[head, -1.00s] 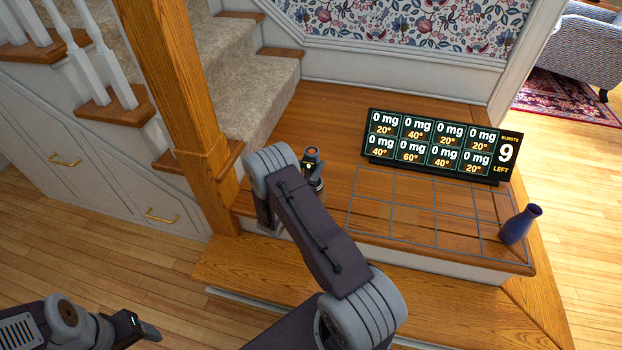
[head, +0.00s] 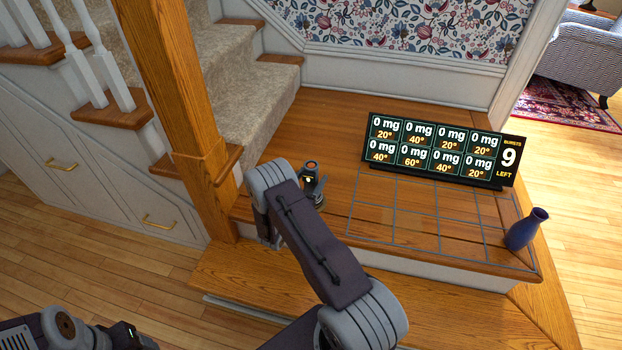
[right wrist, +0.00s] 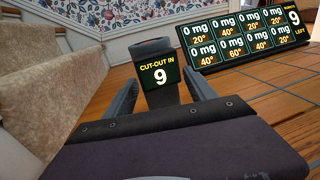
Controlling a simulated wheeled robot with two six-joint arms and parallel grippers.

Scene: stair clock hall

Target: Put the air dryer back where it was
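The air dryer is seen as a dark upright block with a round ring-like top. In the right wrist view the air dryer (right wrist: 160,76) faces me with a lit label reading "CUT-OUT IN 9".
A display board (head: 440,150) stands on the landing; all cells read 0 mg, with 9 bursts left. A wooden newel post (head: 180,110) rises at the left.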

